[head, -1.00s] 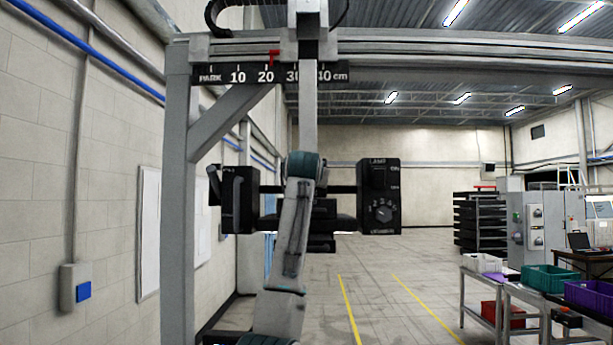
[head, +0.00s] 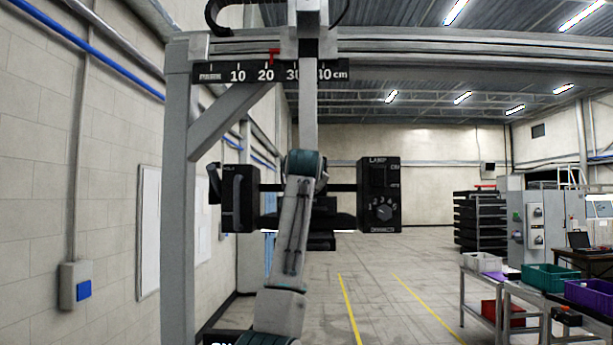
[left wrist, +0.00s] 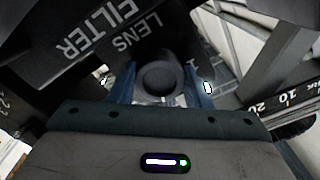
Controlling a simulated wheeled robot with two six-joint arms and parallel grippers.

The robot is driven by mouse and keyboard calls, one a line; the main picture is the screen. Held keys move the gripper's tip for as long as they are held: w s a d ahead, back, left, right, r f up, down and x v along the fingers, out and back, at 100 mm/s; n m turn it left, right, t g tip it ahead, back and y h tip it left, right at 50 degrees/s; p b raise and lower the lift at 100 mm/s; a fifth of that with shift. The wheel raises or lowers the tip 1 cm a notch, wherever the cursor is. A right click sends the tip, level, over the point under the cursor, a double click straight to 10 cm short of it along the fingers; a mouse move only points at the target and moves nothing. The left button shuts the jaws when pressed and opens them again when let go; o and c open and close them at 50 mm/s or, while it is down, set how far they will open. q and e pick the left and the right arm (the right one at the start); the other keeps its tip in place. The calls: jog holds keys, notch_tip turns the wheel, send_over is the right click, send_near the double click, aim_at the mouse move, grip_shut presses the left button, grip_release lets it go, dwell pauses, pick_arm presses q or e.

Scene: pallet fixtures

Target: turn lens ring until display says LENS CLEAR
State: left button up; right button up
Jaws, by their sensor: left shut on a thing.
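In the left wrist view my left gripper (left wrist: 159,92) is shut on a dark round ring (left wrist: 160,72), with one blue finger on each side of it. White lettering reading LENS and FILTER is on the black housing (left wrist: 60,80) beside the ring. In the head view the black instrument (head: 345,222) hangs from the gantry column, and my arm crosses in front of it, hiding the ring and the gripper. No display text can be read in either view. My right gripper is not in view.
A black box with a handle (head: 240,198) is at the instrument's left, and a lamp panel with a numbered dial (head: 379,195) at its right. A gantry post (head: 176,220) stands at the left. Benches with bins (head: 549,278) are at the right. The floor between is clear.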

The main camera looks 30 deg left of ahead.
pick_arm(q)
jog(key=shift+m, duration=0.8)
jog(key=o, duration=1)
